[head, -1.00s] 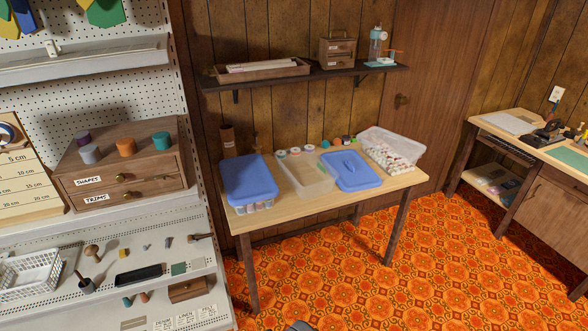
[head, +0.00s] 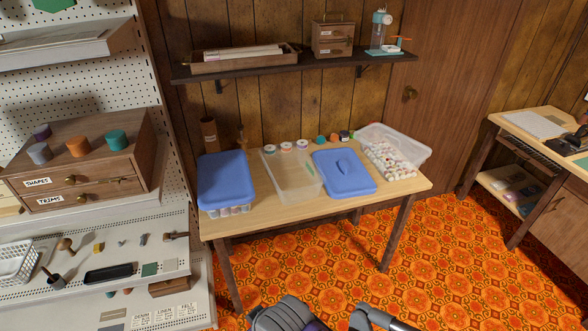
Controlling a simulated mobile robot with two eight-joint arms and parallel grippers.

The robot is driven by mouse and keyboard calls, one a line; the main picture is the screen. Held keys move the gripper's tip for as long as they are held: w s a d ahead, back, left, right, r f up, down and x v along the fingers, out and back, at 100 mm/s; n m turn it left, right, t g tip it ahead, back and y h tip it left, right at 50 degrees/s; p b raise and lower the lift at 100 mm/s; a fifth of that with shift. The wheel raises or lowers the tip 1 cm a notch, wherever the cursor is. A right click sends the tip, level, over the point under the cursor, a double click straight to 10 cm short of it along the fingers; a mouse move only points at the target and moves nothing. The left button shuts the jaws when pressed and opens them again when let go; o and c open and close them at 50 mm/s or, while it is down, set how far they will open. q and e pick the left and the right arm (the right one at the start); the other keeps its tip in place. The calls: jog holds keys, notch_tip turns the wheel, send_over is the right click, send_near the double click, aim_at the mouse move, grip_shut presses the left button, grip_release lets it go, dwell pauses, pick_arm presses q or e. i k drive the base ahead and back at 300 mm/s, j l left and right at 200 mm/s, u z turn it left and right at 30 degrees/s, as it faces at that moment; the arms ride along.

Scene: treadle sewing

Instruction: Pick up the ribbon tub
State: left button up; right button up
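Three clear plastic tubs stand on the wooden table. The left tub (head: 228,210) has a blue lid (head: 225,178) on it, and rolls or spools show through its lower side. The middle tub (head: 291,180) is open and looks nearly empty, with a small green item by its right side. The right tub (head: 424,154) is open and full of small white and reddish pieces. No label shows which one is the ribbon tub. Grey arm parts of mine reach in at the bottom edge, away from the tubs. Neither gripper's fingers are visible.
A loose blue lid (head: 344,173) lies between the middle and right tubs. Several small rolls (head: 286,147) line the table's back. A shelf (head: 300,67) hangs above the table (head: 318,212). A pegboard rack (head: 165,262) stands left. Patterned floor in front is clear.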

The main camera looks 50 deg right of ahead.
aim_at(295, 175)
jog(key=l, duration=1.1)
jog(key=i+l, duration=0.1)
jog(key=l, duration=0.35)
jog(key=i+l, duration=0.1)
jog(key=l, duration=0.3)
jog(key=i+l, duration=0.1)
jog(key=i+u, duration=0.05)
jog(key=i, duration=0.05)
